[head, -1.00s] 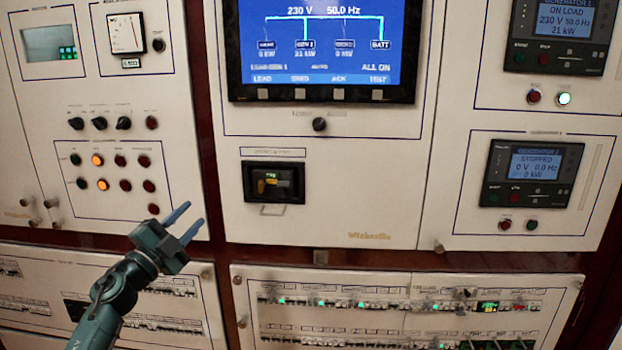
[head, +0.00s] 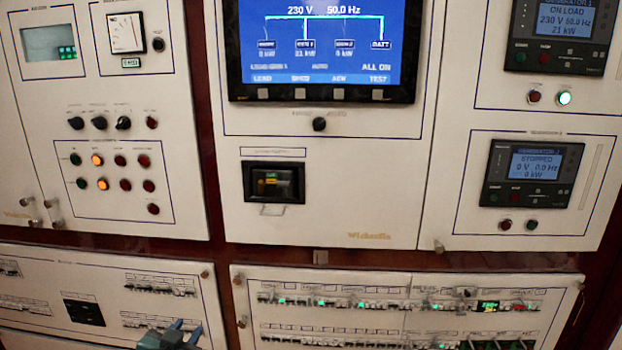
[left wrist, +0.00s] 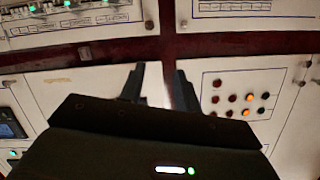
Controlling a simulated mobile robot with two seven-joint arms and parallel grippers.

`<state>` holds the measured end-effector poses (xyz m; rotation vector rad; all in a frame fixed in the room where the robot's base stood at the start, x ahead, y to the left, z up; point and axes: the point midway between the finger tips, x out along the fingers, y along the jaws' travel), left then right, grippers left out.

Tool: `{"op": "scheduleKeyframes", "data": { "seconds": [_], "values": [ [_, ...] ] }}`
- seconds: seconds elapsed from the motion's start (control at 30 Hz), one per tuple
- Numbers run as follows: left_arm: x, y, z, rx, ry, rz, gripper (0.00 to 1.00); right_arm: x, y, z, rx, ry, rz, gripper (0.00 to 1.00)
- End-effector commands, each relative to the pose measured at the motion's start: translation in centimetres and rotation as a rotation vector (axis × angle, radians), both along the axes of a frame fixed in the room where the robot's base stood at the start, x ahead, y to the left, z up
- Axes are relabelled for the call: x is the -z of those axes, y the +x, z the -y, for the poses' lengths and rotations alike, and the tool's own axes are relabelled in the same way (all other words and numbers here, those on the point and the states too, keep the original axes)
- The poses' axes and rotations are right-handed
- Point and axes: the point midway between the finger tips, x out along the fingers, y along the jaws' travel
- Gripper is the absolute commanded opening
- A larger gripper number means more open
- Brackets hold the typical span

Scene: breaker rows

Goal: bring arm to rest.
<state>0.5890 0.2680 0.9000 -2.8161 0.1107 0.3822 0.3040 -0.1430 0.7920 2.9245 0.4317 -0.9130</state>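My left gripper (head: 184,334) shows at the bottom edge of the head view, in front of the lower left breaker panel (head: 103,258). Only its fingers and part of its body are in the picture. In the left wrist view its two dark fingers (left wrist: 158,88) stand apart with a gap between them and nothing held. The fingers are away from the cabinet faces, with the dark red frame behind them. My right gripper is in neither view.
A large screen (head: 320,50) and a small breaker window (head: 272,182) sit in the middle panel. Breaker rows (head: 400,300) run along the lower right panel. Lamps and knobs (head: 110,160) stand on the left panel. Two generator controllers (head: 531,173) are on the right.

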Motion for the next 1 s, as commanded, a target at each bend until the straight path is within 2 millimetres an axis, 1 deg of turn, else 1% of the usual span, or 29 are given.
{"op": "scheduleKeyframes", "data": {
  "seconds": [0.03,0.07,0.1,0.17,0.2,0.27,0.3,0.4,0.43,0.5,0.6,0.7,1.0],
  "values": [
    [2.6,-3.0,1.7,0.024,-0.021,-0.046,0.33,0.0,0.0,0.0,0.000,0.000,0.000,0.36],
    [3.8,-4.7,2.6,0.036,-0.033,-0.069,0.33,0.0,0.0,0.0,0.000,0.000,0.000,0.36],
    [5.3,-7.1,3.8,0.053,-0.050,-0.100,0.33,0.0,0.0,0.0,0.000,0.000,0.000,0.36],
    [7.3,-10.9,5.7,0.075,-0.080,-0.150,0.33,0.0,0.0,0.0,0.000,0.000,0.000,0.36],
    [8.3,-13.4,6.8,0.087,-0.102,-0.181,0.33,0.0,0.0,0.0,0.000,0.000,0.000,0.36],
    [9.5,-17.0,8.3,0.101,-0.133,-0.225,0.33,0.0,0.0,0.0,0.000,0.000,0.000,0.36],
    [10.0,-19.2,9.2,0.108,-0.155,-0.252,0.33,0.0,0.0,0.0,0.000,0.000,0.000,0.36],
    [10.7,-23.7,10.8,0.117,-0.199,-0.308,0.33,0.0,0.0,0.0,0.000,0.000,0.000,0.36],
    [10.8,-24.8,11.2,0.119,-0.211,-0.320,0.33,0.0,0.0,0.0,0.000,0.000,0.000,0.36],
    [10.8,-26.7,11.8,0.121,-0.231,-0.344,0.33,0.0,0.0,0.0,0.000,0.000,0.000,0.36],
    [10.8,-28.2,12.3,0.121,-0.247,-0.363,0.33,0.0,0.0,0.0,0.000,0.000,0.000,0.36],
    [10.8,-28.6,12.5,0.121,-0.252,-0.370,0.33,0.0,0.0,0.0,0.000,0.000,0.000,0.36],
    [10.8,-28.6,12.5,0.121,-0.251,-0.369,0.33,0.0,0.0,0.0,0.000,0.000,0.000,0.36]
  ]
}}
